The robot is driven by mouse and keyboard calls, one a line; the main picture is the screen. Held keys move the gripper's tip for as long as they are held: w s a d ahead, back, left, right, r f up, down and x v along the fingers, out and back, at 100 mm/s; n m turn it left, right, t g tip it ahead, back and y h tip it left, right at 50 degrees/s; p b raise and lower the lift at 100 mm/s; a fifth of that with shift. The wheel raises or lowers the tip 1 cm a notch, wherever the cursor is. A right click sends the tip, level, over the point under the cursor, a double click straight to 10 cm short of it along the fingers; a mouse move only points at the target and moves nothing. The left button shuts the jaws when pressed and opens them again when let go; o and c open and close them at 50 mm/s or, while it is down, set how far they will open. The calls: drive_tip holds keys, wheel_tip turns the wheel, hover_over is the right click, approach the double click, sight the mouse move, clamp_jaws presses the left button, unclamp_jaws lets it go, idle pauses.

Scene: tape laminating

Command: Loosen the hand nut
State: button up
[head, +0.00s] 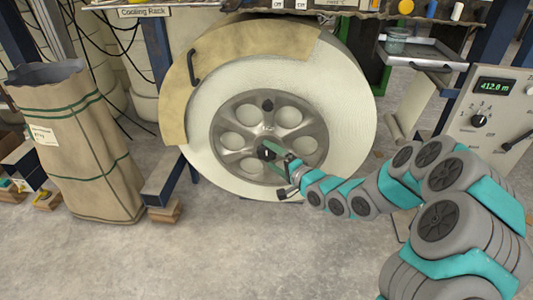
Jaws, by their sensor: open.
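The large round roll (330,95) stands upright with a grey metal spoked hub (226,137) at its middle. A dark knob-like part (265,152), which may be the hand nut, shows just below the hub's centre. My gripper (281,159) is open at the lower right of the hub, close to this dark part. I cannot tell whether the fingers are around it or touching it.
A tan curved cover (176,100) with a black handle wraps the roll's upper left. A tall brown sack (75,150) stands at left. A control panel (495,110) with a green display is at right. The concrete floor (230,250) in front is clear.

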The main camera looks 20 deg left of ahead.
drive_tip(key=shift+x, duration=1.4)
drive_tip(key=shift+f, duration=0.1)
drive_tip(key=shift+c, duration=0.2)
drive_tip(key=c, duration=1.1)
drive_tip(key=shift+c, duration=0.2)
